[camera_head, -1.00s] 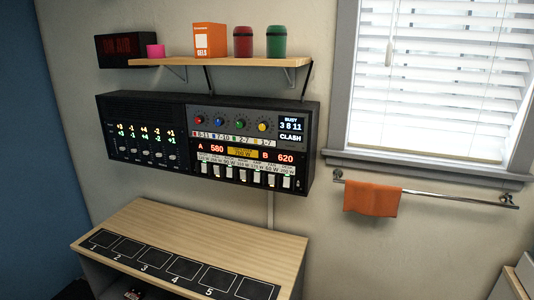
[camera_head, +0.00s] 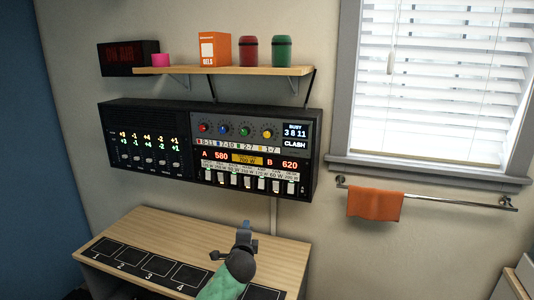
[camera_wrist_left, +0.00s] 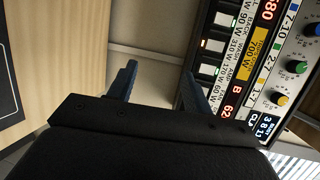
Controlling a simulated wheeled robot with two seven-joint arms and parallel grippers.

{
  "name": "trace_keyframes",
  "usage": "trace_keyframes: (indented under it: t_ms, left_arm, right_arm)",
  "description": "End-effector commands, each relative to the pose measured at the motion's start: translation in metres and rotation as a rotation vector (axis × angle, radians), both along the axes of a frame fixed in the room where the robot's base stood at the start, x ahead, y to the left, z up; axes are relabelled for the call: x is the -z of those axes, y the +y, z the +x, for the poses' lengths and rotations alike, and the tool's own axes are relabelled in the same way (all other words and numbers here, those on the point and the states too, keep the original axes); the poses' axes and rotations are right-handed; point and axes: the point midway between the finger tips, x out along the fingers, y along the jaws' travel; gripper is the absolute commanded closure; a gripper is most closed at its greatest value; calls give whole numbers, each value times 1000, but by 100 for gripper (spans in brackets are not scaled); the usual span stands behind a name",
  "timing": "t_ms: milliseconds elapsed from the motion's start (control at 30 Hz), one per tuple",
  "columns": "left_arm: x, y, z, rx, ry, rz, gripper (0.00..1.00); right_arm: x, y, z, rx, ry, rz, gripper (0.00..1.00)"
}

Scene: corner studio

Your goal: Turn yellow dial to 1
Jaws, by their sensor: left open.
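The yellow dial (camera_head: 267,132) is the rightmost of the row of coloured dials on the black wall panel (camera_head: 312,160), left of a display (camera_head: 294,130) reading "BUSY 3 8 11". Its pointer mark is too small to read. It also shows at the right of the left wrist view (camera_wrist_left: 282,99), where the panel appears turned on its side. My left gripper (camera_head: 243,232) is over the desk, below the panel and apart from the dial. In the left wrist view its two blue fingers (camera_wrist_left: 158,80) are spread with nothing between them. My right gripper is not in view.
Red (camera_head: 204,127), blue (camera_head: 224,128) and green (camera_head: 244,130) dials sit left of the yellow one. White switches (camera_head: 248,181) line the panel below. A shelf (camera_head: 225,71) with a box and cups hangs above. The wooden desk (camera_head: 180,223) is below.

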Motion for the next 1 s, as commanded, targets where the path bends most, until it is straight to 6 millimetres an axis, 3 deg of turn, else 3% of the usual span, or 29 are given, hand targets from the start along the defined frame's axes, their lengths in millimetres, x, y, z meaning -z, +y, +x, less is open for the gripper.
trace_keyframes:
  t_ms: [33, 200, 500, 700, 1000]
  left_arm:
    - [-24, -4, 11, 15, -43, 50, 50]
    - [-96, -21, 37, 56, -184, 232, 50]
    - [-217, -46, 66, 81, -416, 552, 50]
    - [-261, -56, 72, 77, -502, 679, 50]
    - [-276, -59, 84, 73, -519, 709, 50]
  right_arm:
    - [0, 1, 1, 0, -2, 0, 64]
    - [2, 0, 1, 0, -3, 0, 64]
    - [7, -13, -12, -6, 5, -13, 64]
    - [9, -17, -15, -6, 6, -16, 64]
    - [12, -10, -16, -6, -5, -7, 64]
